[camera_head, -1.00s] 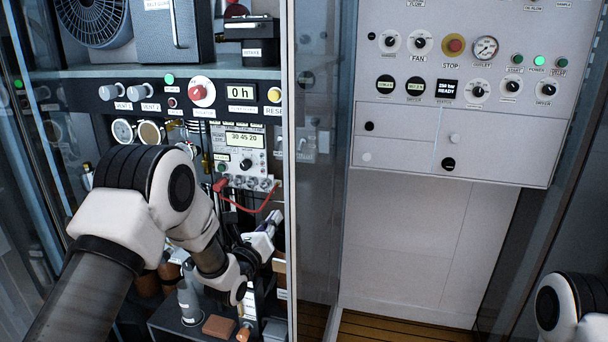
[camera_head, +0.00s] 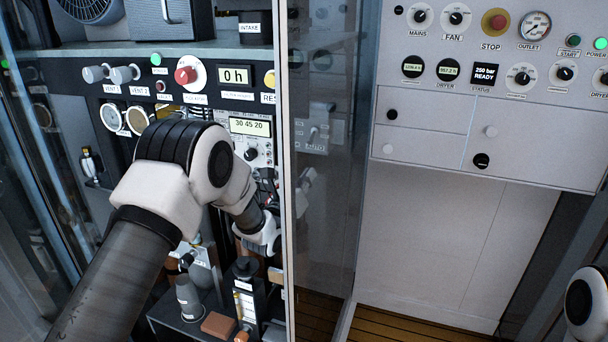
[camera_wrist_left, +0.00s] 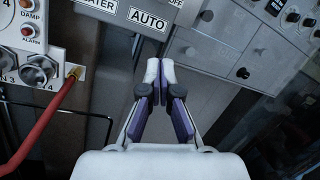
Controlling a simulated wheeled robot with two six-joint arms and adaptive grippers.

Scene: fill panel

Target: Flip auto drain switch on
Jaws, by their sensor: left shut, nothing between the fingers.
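The auto drain switch shows dimly through the clear panel in the head view as a small lever plate (camera_head: 314,132) with an "AUTO" label below. In the left wrist view, the "AUTO" label (camera_wrist_left: 149,19) is at the top, with part of an "OFF" label beside it; the lever itself is out of that view. My left gripper (camera_wrist_left: 159,72) is shut and empty, its fingertips below the "AUTO" label in the picture. In the head view the cabinet post and glass obscure the fingers. I cannot tell the lever's position. My right gripper is out of view.
A red cable (camera_wrist_left: 45,125) plugs into the socket panel left of my gripper. The cabinet post (camera_head: 284,80) and clear panel (camera_head: 335,210) stand close to my left wrist. A white control panel (camera_head: 430,105) is at the right. Bottles and blocks stand below my wrist.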

